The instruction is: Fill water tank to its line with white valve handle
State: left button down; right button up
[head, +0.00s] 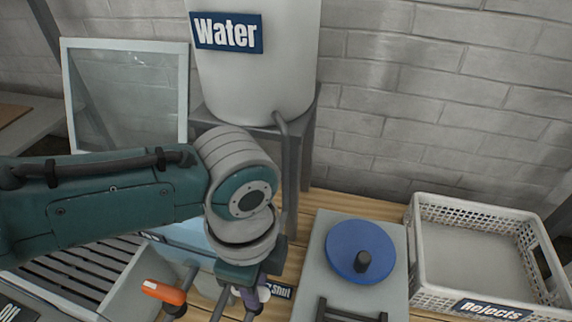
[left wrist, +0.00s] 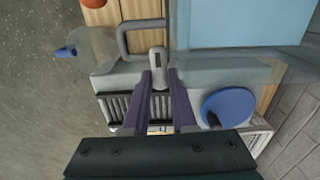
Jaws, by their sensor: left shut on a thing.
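My left gripper (head: 240,302) points down from the end of my teal arm, in the lower middle of the head view. In the left wrist view its two dark purple fingers (left wrist: 162,95) close around the pale valve handle (left wrist: 158,66). A bit of the white handle (head: 263,293) shows beside the fingers in the head view, next to a "Shut" label (head: 278,291). A light blue, see-through tank (head: 186,234) lies partly behind my arm; it also shows in the left wrist view (left wrist: 250,22). I cannot make out its fill line. My right gripper is not in view.
A white barrel labelled "Water" (head: 290,80) stands on a grey stand behind my arm. An orange handle (head: 164,292) is left of my gripper. A blue disc (head: 360,249) on a grey block and a "Rejects" crate (head: 430,215) stand to the right.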

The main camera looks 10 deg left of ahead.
pick_arm(q)
jog(key=shift+m, duration=0.3)
jog(key=c, duration=0.7)
grip_release()
notch_tip(320, 180, up, 10)
jog(key=p, duration=0.7)
jog(key=shift+p, duration=0.35)
